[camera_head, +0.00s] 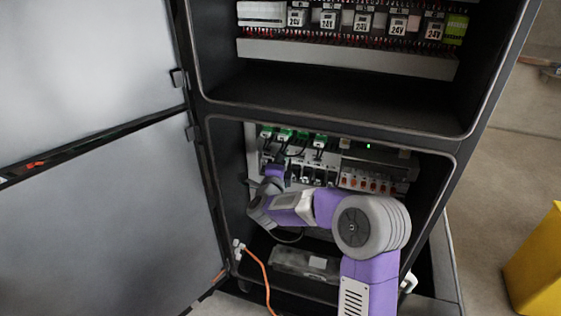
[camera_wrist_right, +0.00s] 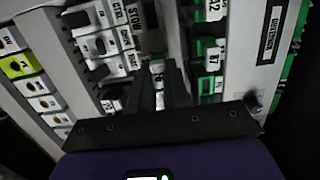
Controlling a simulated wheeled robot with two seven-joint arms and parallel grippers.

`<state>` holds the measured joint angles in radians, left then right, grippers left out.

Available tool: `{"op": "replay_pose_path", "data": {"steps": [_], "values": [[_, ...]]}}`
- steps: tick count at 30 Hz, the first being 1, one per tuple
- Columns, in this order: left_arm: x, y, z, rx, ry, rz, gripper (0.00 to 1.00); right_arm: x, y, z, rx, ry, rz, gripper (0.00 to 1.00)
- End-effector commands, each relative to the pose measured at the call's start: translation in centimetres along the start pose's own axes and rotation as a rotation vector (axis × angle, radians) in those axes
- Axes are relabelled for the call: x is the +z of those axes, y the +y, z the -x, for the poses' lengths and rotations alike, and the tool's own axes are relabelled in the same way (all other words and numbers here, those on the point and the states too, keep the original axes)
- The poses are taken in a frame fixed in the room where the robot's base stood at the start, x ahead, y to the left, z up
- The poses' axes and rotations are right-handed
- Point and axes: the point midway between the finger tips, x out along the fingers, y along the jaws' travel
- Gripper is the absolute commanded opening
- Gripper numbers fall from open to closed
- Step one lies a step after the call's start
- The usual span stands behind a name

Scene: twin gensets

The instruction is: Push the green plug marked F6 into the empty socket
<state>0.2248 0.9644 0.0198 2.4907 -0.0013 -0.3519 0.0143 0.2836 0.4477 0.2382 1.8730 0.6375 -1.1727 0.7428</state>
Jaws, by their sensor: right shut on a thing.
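Several green plugs (camera_head: 284,134) sit along the top of the device panel in the lower bay of the cabinet. In the right wrist view, green plugs with white number labels (camera_wrist_right: 211,58) line the strip right of the fingers. I cannot read F6 on any plug or make out the empty socket. My right gripper (camera_wrist_right: 160,72) points at the panel, its dark fingers close together on something. In the head view my right gripper (camera_head: 272,174) is small, just below the left end of the plug row. My left gripper is not in view.
Breakers with white labels (camera_wrist_right: 100,45) fill the panel left of the fingers. The bay's dark side walls and frame (camera_head: 452,160) surround my arm. Open grey doors (camera_head: 105,215) stand left. An orange cable (camera_head: 262,268) hangs at the bay's lower left.

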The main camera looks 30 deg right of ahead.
Motion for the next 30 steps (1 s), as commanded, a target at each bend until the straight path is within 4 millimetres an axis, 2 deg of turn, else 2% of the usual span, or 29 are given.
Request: {"op": "replay_pose_path", "data": {"steps": [14,30], "values": [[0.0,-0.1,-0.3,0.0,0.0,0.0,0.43,0.1,0.0,0.4,0.0,-0.001,0.0,0.0],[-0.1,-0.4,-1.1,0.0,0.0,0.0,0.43,0.3,0.0,2.0,-0.001,0.0,-0.001,0.0]]}}
